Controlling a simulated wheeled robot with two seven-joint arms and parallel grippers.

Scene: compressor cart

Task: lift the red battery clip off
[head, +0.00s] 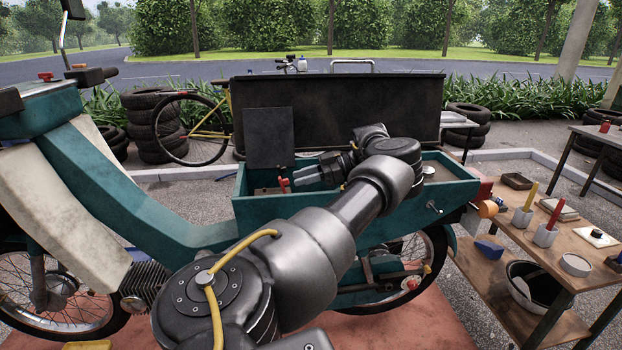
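The red battery clip (284,185) shows as a small red piece inside the open teal box (345,218) of the cart, near its left end. My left gripper (294,178) reaches into the box from the right, its grey fingers pointing left. The fingertips are right beside the red clip; whether they touch it is too small to tell. The gap between the fingers is not clear. My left arm hides much of the box's inside and front, and what the clip sits on is hardly visible. My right gripper is not in view.
The box's dark lid (340,112) stands open behind, with a dark panel (270,137) upright at the left. A wooden bench (535,232) with cups, a tape roll and tools stands at right. The teal scooter body (130,190) fills the left.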

